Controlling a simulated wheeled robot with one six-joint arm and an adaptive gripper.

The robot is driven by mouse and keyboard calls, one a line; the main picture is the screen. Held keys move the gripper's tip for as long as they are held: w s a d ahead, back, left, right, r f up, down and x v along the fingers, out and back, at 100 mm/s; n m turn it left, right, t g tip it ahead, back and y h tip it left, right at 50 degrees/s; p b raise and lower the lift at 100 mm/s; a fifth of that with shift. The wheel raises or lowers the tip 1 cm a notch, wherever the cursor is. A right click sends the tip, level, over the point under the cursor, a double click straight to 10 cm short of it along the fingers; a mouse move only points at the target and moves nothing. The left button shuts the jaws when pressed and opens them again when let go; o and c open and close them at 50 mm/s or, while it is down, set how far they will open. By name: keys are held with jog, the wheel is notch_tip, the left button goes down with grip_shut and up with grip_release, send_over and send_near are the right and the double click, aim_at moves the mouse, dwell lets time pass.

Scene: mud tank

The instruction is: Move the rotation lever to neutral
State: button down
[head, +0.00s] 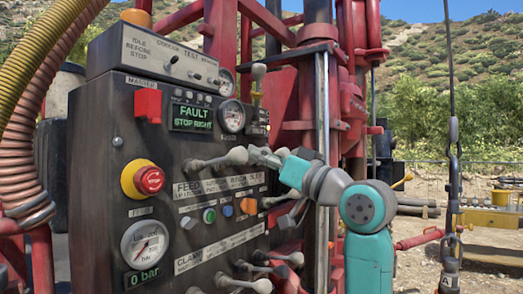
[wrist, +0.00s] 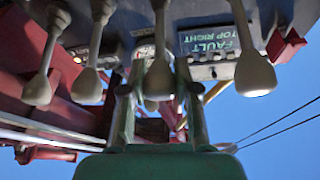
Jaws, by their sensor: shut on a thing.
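A dark control panel (head: 150,200) carries rows of grey levers with rounded knobs. My gripper (head: 264,156) reaches in from the right in the head view, at the right end of the upper lever row. In the wrist view, a lever (wrist: 158,80) lies between the two fingers of my gripper (wrist: 157,88), which are shut on it. Its knob points toward the camera. The fingers partly cover it in the head view. The label of this lever is too small to read, so I cannot confirm that it is the rotation lever.
A neighbouring lever (head: 215,161) stands left of my gripper, and another lever (wrist: 255,75) is close on the right in the wrist view. A red emergency button (head: 149,180) is on the panel. Lower levers (head: 285,258) jut out below.

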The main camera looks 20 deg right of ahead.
jog(key=c, duration=0.8)
grip_release()
jog(key=shift+c, duration=0.2)
jog(key=v, duration=1.2)
